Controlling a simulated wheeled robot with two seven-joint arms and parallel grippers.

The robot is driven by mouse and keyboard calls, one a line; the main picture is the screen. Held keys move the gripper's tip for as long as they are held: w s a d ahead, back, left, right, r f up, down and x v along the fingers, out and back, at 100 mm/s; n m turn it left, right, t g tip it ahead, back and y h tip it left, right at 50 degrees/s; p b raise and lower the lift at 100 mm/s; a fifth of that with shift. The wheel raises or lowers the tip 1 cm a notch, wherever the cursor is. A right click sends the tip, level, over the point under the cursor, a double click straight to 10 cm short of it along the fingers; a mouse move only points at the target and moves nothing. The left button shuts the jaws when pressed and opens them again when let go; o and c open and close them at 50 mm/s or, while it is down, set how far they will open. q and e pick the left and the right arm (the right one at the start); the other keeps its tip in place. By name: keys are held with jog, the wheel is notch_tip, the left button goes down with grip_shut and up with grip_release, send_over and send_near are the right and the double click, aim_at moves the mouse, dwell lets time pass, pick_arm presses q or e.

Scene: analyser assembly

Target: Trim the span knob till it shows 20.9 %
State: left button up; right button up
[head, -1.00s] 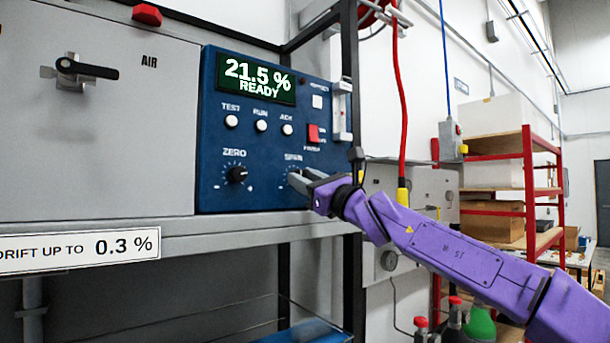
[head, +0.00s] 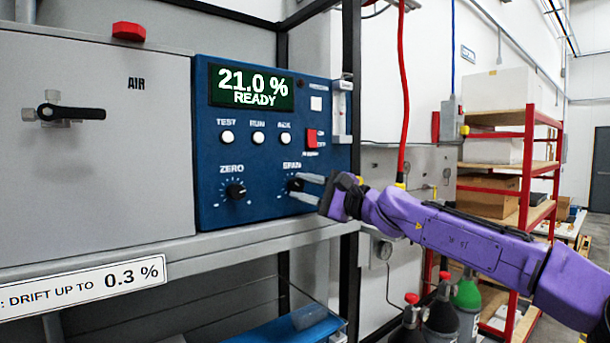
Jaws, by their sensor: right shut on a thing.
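The blue analyser panel (head: 212,150) stands on a grey shelf. Its display (head: 252,88) reads 21.0 % and READY. The span knob (head: 295,184) is the black knob at the panel's lower right, under the SPAN label. My right gripper (head: 301,186) reaches in from the right and is shut on the span knob, its fingers covering part of the knob and its scale. The zero knob (head: 235,191) is in plain view to the left. My left gripper is not in view.
Above the knobs are the TEST (head: 228,137), RUN and ACK buttons and a red switch (head: 311,138). An AIR valve handle (head: 75,112) is on the grey cabinet. A label (head: 85,287) on the shelf edge reads DRIFT UP TO 0.3 %. Gas cylinders (head: 467,305) stand below right.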

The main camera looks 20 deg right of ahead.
jog(key=shift+r+n+g+h+p, duration=0.15)
jog(key=shift+n+g+p, duration=0.25)
jog(key=shift+n, duration=0.4)
jog(key=shift+f+n+g+h+p, duration=0.1)
jog(key=shift+n+g+h+p, duration=0.1)
jog(key=shift+n+p, duration=0.45)
jog(key=shift+n, duration=0.25)
jog(key=o, duration=1)
jog(key=shift+o, duration=0.2)
jog(key=shift+s+d+b, duration=0.2)
jog(key=shift+b, duration=0.1)
jog(key=b+v, duration=0.4)
jog(key=v, duration=0.6)
